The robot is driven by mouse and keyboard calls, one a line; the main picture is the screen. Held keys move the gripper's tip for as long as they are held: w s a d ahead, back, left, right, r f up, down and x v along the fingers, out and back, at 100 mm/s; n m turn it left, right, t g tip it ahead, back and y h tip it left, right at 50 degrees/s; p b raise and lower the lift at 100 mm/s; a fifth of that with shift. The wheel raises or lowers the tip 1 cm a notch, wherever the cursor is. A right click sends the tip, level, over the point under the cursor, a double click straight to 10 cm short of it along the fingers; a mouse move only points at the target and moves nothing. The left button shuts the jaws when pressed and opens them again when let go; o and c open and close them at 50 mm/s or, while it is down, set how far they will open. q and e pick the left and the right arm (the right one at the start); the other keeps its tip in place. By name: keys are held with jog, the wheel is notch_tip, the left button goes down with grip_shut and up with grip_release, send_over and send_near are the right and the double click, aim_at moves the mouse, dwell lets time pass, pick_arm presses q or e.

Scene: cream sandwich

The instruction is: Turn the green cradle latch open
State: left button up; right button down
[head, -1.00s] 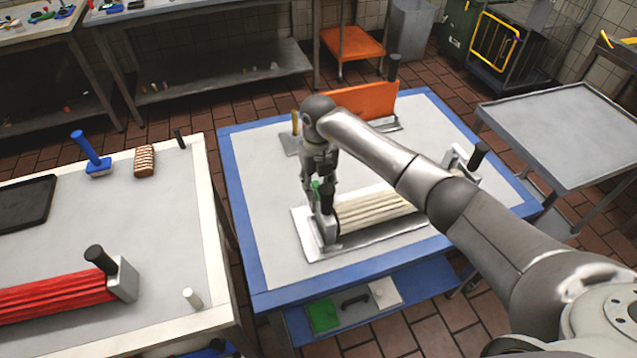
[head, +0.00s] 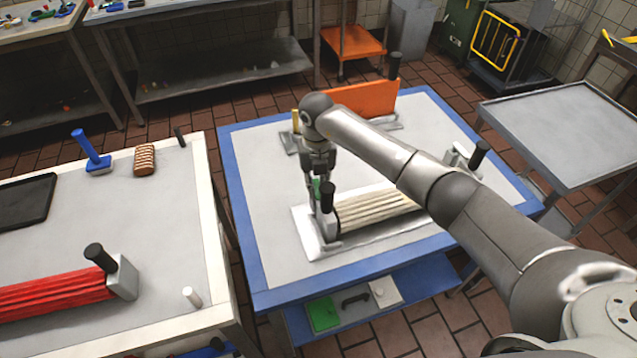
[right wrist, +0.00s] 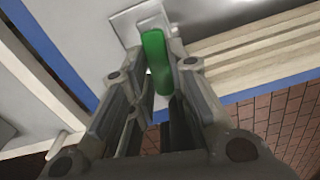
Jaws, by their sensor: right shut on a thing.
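The green cradle latch (head: 317,189) stands at the left end of a metal cradle (head: 306,238) on the blue-edged table. The cradle holds a cream ridged block (head: 375,208). A black knob (head: 327,190) rises beside the latch. My right gripper (head: 315,183) comes down from above and is shut on the latch. In the right wrist view the green latch (right wrist: 155,62) shows as an upright bar between the fingers of the right gripper (right wrist: 162,66). Its lower part is partly hidden by the fingers. My left gripper is not in view.
An orange block (head: 362,98) stands behind my right arm on the blue-edged table (head: 262,262). A second black-knobbed end piece (head: 476,156) is at the cradle's right. The left table holds a red ridged block (head: 50,297) and a blue-handled tool (head: 92,152). Bare tabletop lies left of the cradle.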

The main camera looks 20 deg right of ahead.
jog(key=m, duration=0.3)
jog(key=a+m, duration=0.1)
jog(key=shift+w+b, duration=0.25)
jog(key=shift+b, duration=0.05)
jog(key=shift+w+a+m+b, duration=0.1)
jog(key=shift+w+a+m, duration=0.2)
jog(key=shift+m, duration=1.65)
jog(key=shift+w+a+m+b, duration=0.1)
jog(key=shift+w+m, duration=0.25)
jog(key=shift+m, duration=1.65)
jog(key=shift+w+a+m+b, duration=0.15)
jog(key=shift+w+m, duration=0.2)
jog(key=shift+m, duration=1.6)
jog(key=shift+r, duration=0.1)
jog(key=c, duration=1.4)
grip_release()
jog(key=shift+o, duration=0.2)
notch_tip(320, 180, up, 12)
